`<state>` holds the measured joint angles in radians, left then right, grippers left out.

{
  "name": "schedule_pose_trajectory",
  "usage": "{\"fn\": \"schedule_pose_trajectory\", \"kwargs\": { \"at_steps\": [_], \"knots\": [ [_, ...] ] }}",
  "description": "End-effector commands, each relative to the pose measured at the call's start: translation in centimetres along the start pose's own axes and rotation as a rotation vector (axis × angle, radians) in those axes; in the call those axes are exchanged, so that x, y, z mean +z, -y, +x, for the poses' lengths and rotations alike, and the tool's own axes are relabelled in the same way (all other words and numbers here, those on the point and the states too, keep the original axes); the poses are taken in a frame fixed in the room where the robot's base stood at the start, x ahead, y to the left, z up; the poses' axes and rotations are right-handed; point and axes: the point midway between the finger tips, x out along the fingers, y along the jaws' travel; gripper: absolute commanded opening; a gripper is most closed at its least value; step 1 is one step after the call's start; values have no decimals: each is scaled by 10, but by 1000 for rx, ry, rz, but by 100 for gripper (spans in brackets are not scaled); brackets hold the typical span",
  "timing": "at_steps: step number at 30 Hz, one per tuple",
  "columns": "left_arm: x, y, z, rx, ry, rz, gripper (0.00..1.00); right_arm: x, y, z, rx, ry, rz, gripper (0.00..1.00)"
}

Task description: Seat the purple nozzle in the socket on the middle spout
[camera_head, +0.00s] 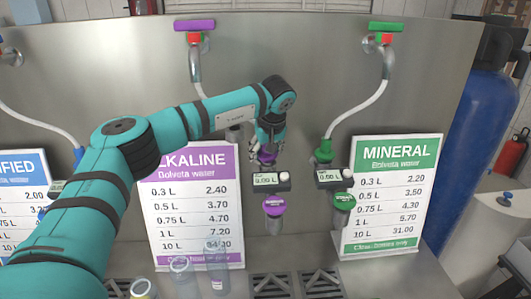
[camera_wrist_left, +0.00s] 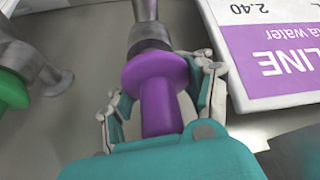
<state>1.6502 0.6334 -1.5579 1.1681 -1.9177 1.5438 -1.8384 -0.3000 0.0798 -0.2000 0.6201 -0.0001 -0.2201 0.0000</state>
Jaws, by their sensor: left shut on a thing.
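The purple nozzle (camera_head: 267,157) is in my left gripper (camera_head: 268,145), just above the display of the middle spout (camera_head: 270,180). In the left wrist view, the fingers of my left gripper (camera_wrist_left: 163,100) lie on both sides of the purple nozzle (camera_wrist_left: 155,85), shut on it. Its wide flange faces away from the palm, toward a dark-ringed grey metal spout part (camera_wrist_left: 148,38). The flange overlaps the dark ring in this view, roughly in line with it. I cannot tell whether the nozzle sits in the socket, which is hidden. My right gripper is not in view.
The green nozzle (camera_head: 323,151) is on the spout to the right, close to my gripper. The mineral sign (camera_head: 345,215) stands right, the alkaline sign (camera_head: 155,230) behind my arm. Clear bottles (camera_head: 182,275) stand below. A purple tap handle (camera_head: 194,25) is above.

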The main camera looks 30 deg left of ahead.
Motion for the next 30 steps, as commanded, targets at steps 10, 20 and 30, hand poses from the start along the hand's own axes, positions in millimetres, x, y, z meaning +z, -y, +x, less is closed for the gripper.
{"fn": "schedule_pose_trajectory", "kwargs": {
  "at_steps": [10, 20, 30],
  "knots": [
    [5, -1, 4, -2, 8, 5, 46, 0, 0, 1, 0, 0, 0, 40],
    [4, 0, 4, -4, 7, 4, 82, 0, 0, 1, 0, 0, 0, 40],
    [3, 0, 3, -3, 5, 3, 100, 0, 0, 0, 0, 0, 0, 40]
  ]
}}
